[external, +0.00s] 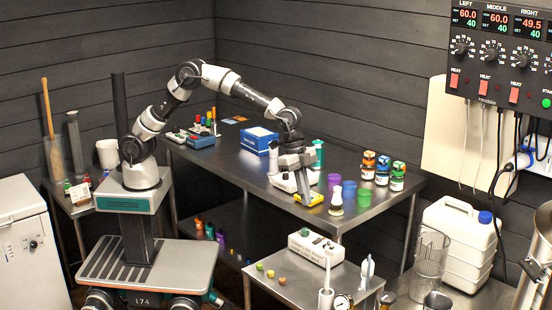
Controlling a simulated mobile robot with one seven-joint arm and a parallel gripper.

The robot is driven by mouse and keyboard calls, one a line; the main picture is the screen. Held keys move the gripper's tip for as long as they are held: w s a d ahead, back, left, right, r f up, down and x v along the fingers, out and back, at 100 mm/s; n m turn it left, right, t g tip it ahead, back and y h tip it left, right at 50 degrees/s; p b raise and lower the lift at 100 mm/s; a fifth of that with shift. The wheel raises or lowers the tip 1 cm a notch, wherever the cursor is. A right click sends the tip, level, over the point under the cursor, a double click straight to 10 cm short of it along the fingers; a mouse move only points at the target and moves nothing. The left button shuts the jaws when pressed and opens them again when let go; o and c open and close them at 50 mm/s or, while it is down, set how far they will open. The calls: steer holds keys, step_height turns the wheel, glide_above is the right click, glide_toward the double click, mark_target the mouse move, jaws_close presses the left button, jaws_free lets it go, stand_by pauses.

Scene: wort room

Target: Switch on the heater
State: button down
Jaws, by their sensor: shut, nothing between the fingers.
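A dark wall panel (500,52) at the upper right has three displays headed LEFT, MIDDLE and RIGHT, with black dials below. Red rocker switches marked HEAT, left (455,80), middle (484,87) and right (514,94), sit in a row under the dials; their positions are too small to tell. A green START button (546,103) is at the panel's right. My gripper (306,203) points down over the steel table, far left of the panel. It is shut and empty, close to a yellow item; I cannot tell whether they touch. A white device beside it is partly hidden by my arm.
The steel table (385,200) holds a blue box (259,140), small coloured cups, a pale flask (336,200) and several lidded jars (382,169). A low table in front carries a white box (317,247). A white canister (459,240) stands below the panel, with hanging cables above.

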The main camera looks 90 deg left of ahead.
steer(key=shift+r, duration=0.25)
steer(key=b, duration=0.2)
glide_above(320, 239)
steer(key=s, duration=0.2)
steer(key=shift+t+y, duration=0.3)
steer(key=shift+y, duration=0.1)
step_height(320, 239, down, 11)
steer(key=shift+w+f, duration=0.1)
steer(key=shift+f, duration=0.05)
steer(key=shift+w+a+f, duration=0.15)
steer(key=shift+w+f, duration=0.1)
steer(key=shift+f, duration=0.5)
